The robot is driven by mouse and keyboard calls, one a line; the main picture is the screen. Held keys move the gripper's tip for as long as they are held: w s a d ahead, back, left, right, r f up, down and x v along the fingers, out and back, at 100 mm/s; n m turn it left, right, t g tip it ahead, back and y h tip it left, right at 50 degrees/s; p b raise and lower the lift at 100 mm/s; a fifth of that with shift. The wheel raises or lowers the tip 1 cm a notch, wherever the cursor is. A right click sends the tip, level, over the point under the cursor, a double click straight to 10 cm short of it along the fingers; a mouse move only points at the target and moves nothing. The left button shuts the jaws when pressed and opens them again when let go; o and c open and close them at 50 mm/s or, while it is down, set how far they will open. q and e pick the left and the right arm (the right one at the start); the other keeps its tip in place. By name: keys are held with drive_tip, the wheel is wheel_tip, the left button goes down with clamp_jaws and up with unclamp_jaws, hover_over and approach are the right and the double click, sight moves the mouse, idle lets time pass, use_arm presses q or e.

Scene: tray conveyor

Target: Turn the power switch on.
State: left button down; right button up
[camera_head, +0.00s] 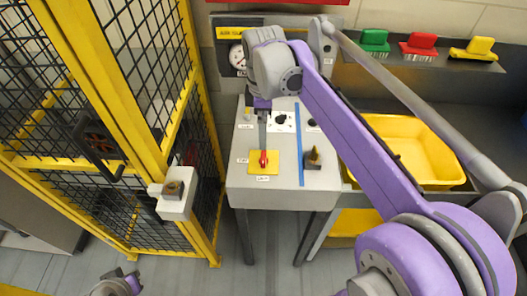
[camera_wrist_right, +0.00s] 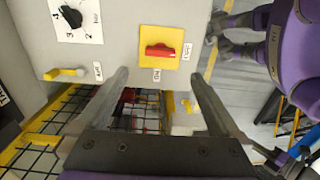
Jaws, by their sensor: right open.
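The power switch is a red rotary handle (camera_head: 263,160) on a yellow plate (camera_head: 256,168) at the front of the grey control panel. In the right wrist view the red handle (camera_wrist_right: 160,51) lies left to right, in line with a small label that appears to read OFF. Another label, seemingly ON, is below the plate. My right gripper (camera_head: 262,146) points down just behind the handle in the head view. In the right wrist view its fingers (camera_wrist_right: 158,76) are apart and empty, with the handle beyond the tips. My left gripper (camera_head: 118,284) is low at left; its jaws are unclear.
The panel (camera_head: 236,200) also carries a black knob (camera_head: 312,158), a blue strip (camera_head: 299,140) and a dial. A yellow-framed mesh cage (camera_head: 190,110) stands close on the left. A yellow bin (camera_head: 440,150) is on the right, below several brushes on a shelf.

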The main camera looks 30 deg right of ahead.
sight(264, 155)
wheel_tip(264, 155, down, 10)
drive_tip(key=shift+f+b, duration=0.25)
drive_tip(key=shift+b, duration=0.05)
drive_tip(key=shift+c, duration=0.2)
drive_tip(key=c, duration=1.3)
drive_tip(key=shift+o, duration=0.2)
